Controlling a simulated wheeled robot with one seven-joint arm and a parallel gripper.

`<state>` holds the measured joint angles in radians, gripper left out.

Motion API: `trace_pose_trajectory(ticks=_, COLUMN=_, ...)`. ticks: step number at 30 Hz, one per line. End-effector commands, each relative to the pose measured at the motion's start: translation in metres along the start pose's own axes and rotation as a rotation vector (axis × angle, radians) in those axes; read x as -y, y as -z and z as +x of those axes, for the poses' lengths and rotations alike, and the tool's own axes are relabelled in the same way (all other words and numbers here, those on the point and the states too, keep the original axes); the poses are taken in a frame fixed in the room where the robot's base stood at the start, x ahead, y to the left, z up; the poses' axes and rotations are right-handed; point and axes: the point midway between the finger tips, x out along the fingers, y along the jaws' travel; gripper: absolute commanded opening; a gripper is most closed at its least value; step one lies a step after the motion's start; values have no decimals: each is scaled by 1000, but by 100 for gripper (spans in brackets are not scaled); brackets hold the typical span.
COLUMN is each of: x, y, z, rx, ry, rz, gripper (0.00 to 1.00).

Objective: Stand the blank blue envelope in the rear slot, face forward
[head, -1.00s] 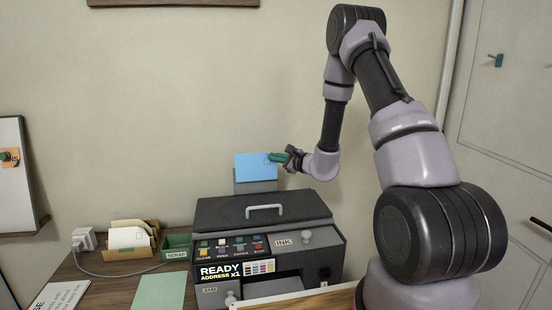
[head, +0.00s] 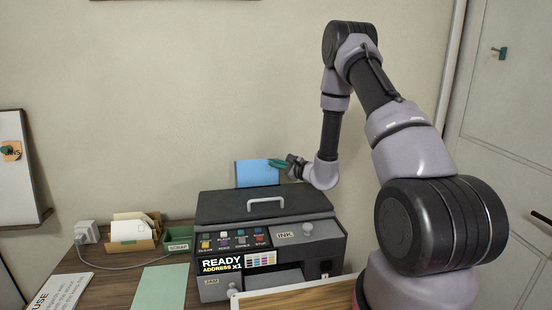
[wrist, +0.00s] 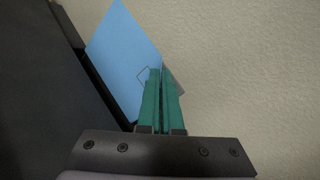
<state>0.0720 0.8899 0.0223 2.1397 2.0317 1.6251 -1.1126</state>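The blue envelope (head: 257,173) stands upright behind the printer's lid, its lower part hidden by the lid. It also shows in the wrist view (wrist: 122,55), with a faint outlined box near the fingertips and no writing that I can make out. My gripper (head: 275,163) is at its upper right edge, and its green fingers (wrist: 160,85) are close together, pinching the envelope there. The printer (head: 265,235) has its rear slot behind the lid, and the slot opening is hidden in the head view. I cannot tell whether the envelope touches the slot's bottom.
An organizer with cards and envelopes (head: 131,243) and a green scrap tray (head: 178,240) stand left of the printer. A pale green sheet (head: 160,289) lies in front. A wooden tray (head: 300,298) lies before the printer. The wall is close behind.

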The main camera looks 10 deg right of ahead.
Motion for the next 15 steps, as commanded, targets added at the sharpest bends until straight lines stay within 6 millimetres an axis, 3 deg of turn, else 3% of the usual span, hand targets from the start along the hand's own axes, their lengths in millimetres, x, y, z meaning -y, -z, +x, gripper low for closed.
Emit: trace_pose_trajectory(ticks=15, x=-27, y=33, z=5, rx=0, ry=-1, rz=0, gripper=0)
